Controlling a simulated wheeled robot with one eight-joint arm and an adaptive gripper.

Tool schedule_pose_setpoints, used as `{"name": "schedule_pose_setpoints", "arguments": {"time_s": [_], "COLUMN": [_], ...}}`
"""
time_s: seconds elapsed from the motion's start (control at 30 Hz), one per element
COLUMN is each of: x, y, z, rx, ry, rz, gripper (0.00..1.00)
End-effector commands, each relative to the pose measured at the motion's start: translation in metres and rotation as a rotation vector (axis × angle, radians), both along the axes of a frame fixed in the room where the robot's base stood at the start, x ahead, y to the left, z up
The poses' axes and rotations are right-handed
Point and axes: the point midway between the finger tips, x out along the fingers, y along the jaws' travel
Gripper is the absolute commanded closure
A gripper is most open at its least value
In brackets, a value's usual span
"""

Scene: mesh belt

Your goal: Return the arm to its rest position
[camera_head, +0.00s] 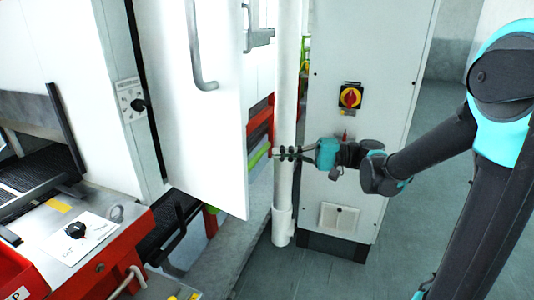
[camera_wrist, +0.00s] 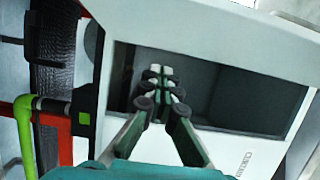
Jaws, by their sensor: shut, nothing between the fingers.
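My gripper (camera_head: 276,153) is shut and empty in the head view. My arm reaches in from the right, and the gripper points left, overlapping the white vertical pipe (camera_head: 287,80) in the picture. I cannot tell whether it touches the pipe. In the wrist view the fingers of my gripper (camera_wrist: 158,75) lie close together, in front of a dark rectangular recess (camera_wrist: 225,95) in a white panel.
A grey control cabinet (camera_head: 365,55) with a red and yellow switch (camera_head: 350,96) stands behind my arm. A white door (camera_head: 195,120) with a grey handle hangs open to the left. A red-edged machine bench (camera_head: 85,215) is lower left. Floor (camera_head: 420,150) shows right of the cabinet.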

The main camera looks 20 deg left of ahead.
Motion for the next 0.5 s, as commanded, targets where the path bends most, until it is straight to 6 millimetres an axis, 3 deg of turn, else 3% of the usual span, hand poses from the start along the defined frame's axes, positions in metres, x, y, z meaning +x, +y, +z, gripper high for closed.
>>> {"name": "schedule_pose_setpoints", "arguments": {"time_s": [0.2,0.4,0.5], "x": [0.0,-0.001,-0.004], "y": [-0.033,-0.046,-0.05], "z": [0.0,-0.002,-0.016], "rx": [0.0,-0.009,-0.069], "ry": [0.0,-0.001,-0.01], "rz": [-0.002,-0.003,-0.026], "gripper": [1.0,1.0,1.0]}}
